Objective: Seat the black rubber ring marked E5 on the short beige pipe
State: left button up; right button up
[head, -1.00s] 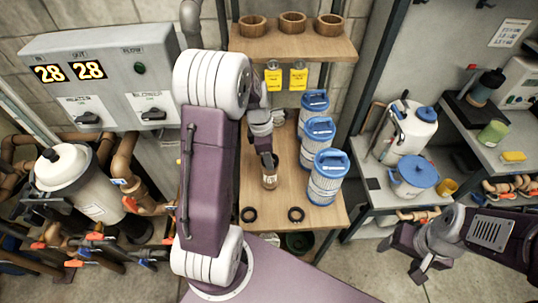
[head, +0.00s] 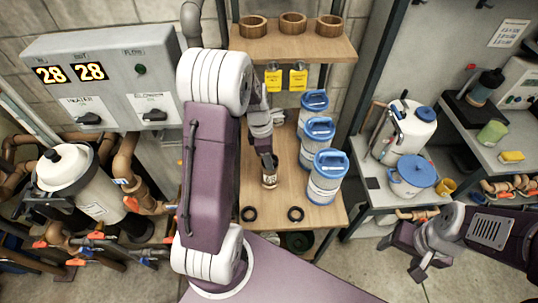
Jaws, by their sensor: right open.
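Two black rings lie flat near the front edge of the wooden bench, a left ring (head: 249,214) and a right ring (head: 295,214). I cannot read any marking on them. A short brownish-beige cylinder (head: 269,181), which looks like the pipe, stands behind them, its top partly hidden. My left gripper (head: 267,164) is small and dark at the cylinder's top. I cannot tell whether it touches the cylinder or holds anything. My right gripper (head: 414,259) is open and empty above the floor at the right, far from the bench.
Several blue-capped filter cartridges (head: 326,178) stand along the bench's right side. A white canister (head: 415,130) and blue-lidded pot (head: 413,177) stand right. The bench front (head: 275,222) has bare wood around the rings.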

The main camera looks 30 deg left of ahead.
dwell(0.4)
pick_arm(q)
jog(key=shift+p, duration=0.3)
jog(key=o, duration=1.8)
jog(key=shift+r, duration=0.15)
notch_tip(320, 180, up, 8)
jog(key=p, duration=0.8)
